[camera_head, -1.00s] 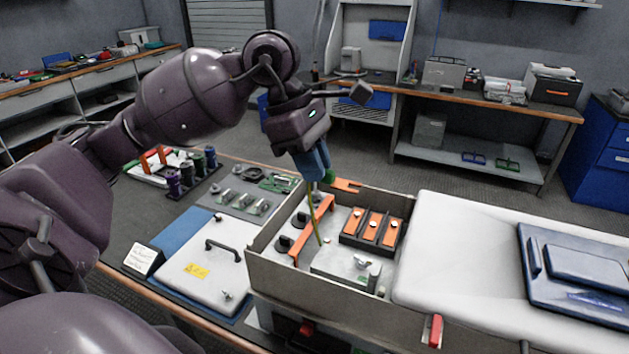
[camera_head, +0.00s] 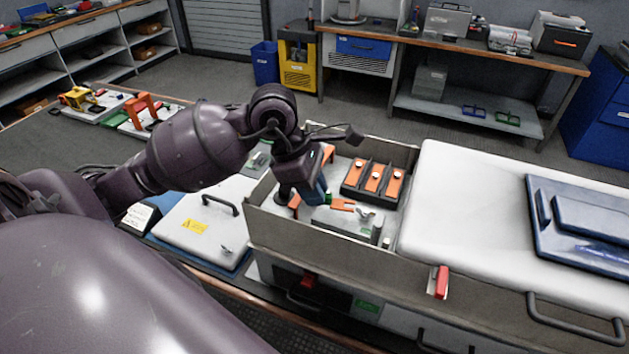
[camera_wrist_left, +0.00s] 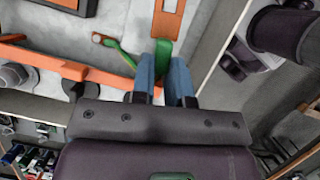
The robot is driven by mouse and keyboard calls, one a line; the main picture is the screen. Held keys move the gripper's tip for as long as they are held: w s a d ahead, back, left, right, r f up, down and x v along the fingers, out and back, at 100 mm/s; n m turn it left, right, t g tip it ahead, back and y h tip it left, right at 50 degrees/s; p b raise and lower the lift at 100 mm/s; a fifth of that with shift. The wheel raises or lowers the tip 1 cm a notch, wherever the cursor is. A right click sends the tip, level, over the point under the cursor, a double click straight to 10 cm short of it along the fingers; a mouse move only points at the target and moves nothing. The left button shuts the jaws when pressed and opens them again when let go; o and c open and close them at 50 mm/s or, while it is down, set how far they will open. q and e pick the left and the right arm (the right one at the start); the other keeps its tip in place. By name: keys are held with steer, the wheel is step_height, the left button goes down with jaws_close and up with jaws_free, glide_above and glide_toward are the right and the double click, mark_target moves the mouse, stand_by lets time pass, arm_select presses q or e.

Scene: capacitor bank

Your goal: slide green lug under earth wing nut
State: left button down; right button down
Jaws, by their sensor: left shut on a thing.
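My left gripper (camera_head: 322,196) is low inside the open grey box, its blue fingers shut on the green lug (camera_head: 331,199). The lug's orange forked end (camera_head: 344,205) points right toward the wing nut (camera_head: 366,213) on a pale block. The fork tip is close to the nut; I cannot tell whether they touch or the fork is under it. In the left wrist view the green sleeve (camera_wrist_left: 163,58) is between the fingers (camera_wrist_left: 162,72), with the flat orange end (camera_wrist_left: 169,20) beyond. A green-yellow cable (camera_wrist_left: 122,52) bends off to the left. My right gripper is not in view.
Box walls (camera_head: 318,232) surround the work area. A black block with orange strips (camera_head: 373,180) stands behind the nut. A white lid with a handle (camera_head: 205,220) lies left of the box; a white panel (camera_head: 470,200) is on the right. An orange bar (camera_wrist_left: 60,62) lies near the gripper.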

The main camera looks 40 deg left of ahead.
arm_select(q)
steer(key=shift+f, duration=0.5)
steer(key=shift+f+b, duration=0.5)
steer(key=shift+f, duration=0.25)
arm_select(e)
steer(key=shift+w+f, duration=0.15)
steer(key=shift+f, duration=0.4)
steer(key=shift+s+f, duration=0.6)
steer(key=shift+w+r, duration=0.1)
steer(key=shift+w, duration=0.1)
